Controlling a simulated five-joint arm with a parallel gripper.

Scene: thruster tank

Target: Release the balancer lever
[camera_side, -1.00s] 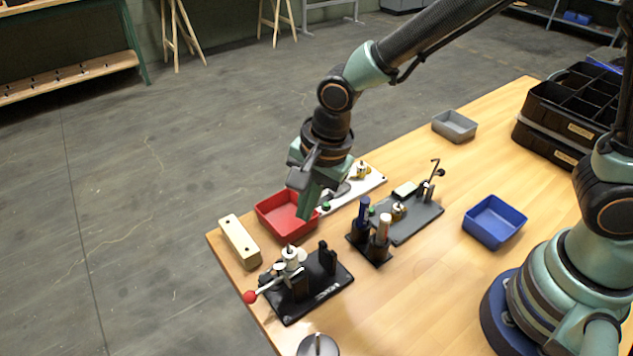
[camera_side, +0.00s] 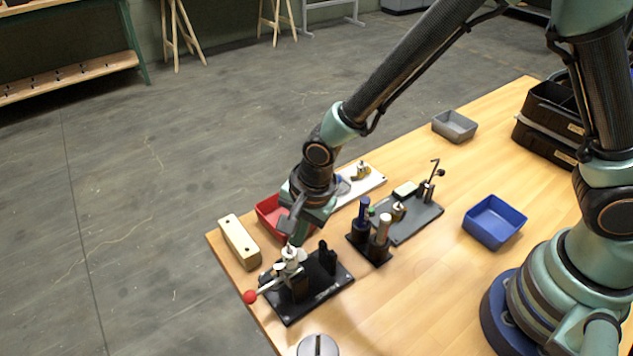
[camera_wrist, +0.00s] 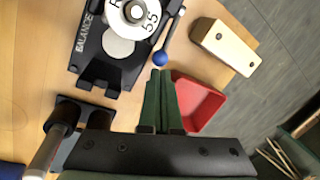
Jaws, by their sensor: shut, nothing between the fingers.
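The balancer (camera_side: 322,286) is a black base plate with a clamp-like mechanism near the table's front-left edge. A pale lever with a red knob (camera_side: 250,297) sticks out of it to the left. The wrist view shows the balancer's black plate (camera_wrist: 84,66), lettered "BALANCE", with a white numbered disc (camera_wrist: 132,13). A blue ball (camera_wrist: 159,58) and a silver rod lie beside the disc. My gripper (camera_side: 293,243) is shut and empty, pointing down just above the mechanism. In the wrist view its closed fingertips (camera_wrist: 160,71) are close to the blue ball; contact cannot be told.
A red bin (camera_side: 268,211) stands behind the balancer, partly hidden by my gripper. A cream block (camera_side: 239,241) lies to its left. A black holder with upright handles (camera_side: 371,248) stands to the right. A blue bin (camera_side: 494,222) is farther right, with bare table around it.

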